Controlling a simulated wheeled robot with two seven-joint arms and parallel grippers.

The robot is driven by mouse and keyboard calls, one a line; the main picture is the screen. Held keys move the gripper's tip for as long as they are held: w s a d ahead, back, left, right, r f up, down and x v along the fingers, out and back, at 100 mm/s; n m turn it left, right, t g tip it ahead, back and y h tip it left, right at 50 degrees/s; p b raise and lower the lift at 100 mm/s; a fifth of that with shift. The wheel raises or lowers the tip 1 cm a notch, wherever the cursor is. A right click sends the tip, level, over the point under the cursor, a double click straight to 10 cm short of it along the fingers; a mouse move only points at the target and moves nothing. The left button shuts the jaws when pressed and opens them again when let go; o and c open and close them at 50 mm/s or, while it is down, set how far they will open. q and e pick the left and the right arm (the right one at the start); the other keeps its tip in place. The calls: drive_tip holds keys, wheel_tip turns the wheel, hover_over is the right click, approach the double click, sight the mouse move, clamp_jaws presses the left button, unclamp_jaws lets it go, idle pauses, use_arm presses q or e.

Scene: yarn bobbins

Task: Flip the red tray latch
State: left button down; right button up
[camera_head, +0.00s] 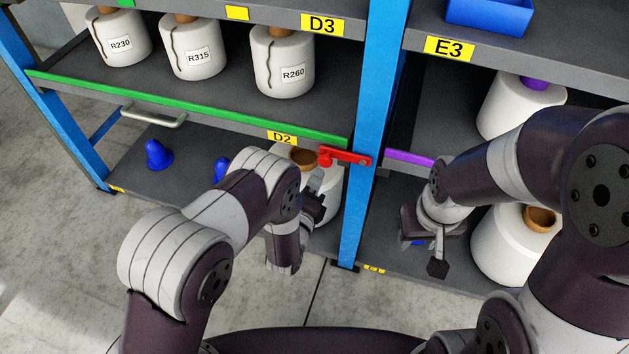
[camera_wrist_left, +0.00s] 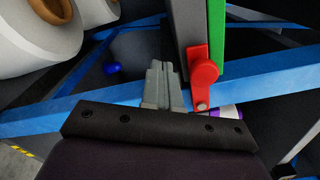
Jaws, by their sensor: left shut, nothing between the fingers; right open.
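The red tray latch (camera_head: 345,156) sits at the right end of the green-edged shelf (camera_head: 200,110), against the blue upright, lying roughly level across the corner. In the left wrist view the red latch (camera_wrist_left: 203,75) stands just right of the fingertips. My left gripper (camera_head: 317,178) is shut and empty, just below and left of the latch's rounded end. In the left wrist view its closed fingers (camera_wrist_left: 160,80) point toward the shelf edge. Whether they touch the latch I cannot tell. My right gripper (camera_head: 425,255) is open and empty in front of the right bay, its fingers partly hidden.
White bobbins (camera_head: 282,62) stand on the green-edged shelf. A bobbin (camera_head: 303,159) stands behind my left gripper. The blue upright (camera_head: 367,90) divides the bays. A purple strip (camera_head: 408,158) edges the right bay. More bobbins (camera_head: 500,250) stand at right. Floor at left is clear.

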sight(338, 154)
use_arm(q)
drive_tip(key=shift+s+d+r+p, duration=0.7)
drive_tip(key=shift+d+r+p, duration=1.7)
drive_tip(key=shift+r+p, duration=2.55)
drive_tip(key=v, duration=0.8)
drive_tip(key=shift+a+f, duration=0.25)
drive_tip(key=shift+a, duration=0.1)
